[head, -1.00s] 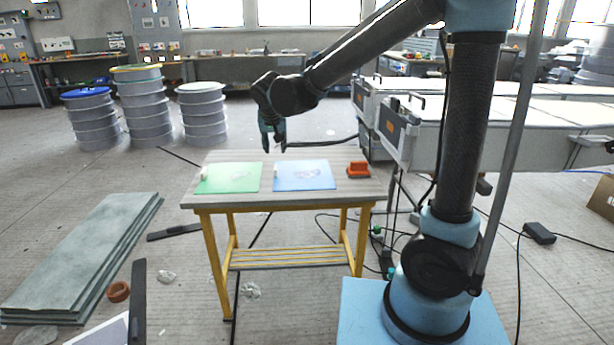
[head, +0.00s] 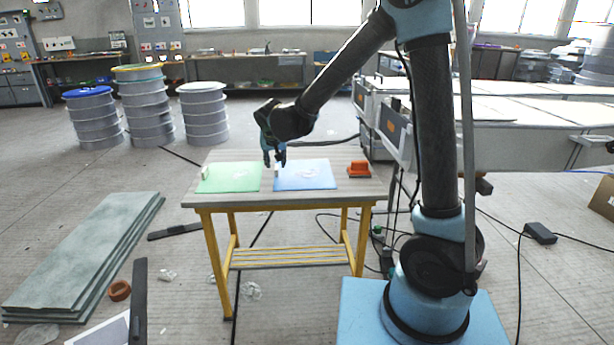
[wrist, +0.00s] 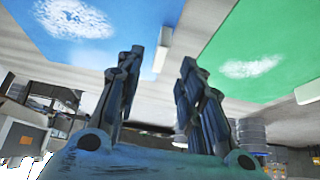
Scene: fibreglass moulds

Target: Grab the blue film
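The blue film (head: 308,176) lies flat on the right part of a small table (head: 340,200), with a pale patch in its middle. A small white block (head: 276,171) sits at its left edge. My gripper (head: 274,163) is just above that edge, fingers pointing down, with a gap between them. In the wrist view the open fingers (wrist: 175,62) reach toward the white block (wrist: 164,47) at the edge of the blue film (wrist: 110,30). Nothing shows between the fingers. Whether a fingertip touches the block cannot be told.
A green film (head: 230,178) with a white block (head: 207,171) lies to the left. An orange-red object (head: 359,169) sits at the table's right. Grey slabs (head: 80,255) lie on the floor at left.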

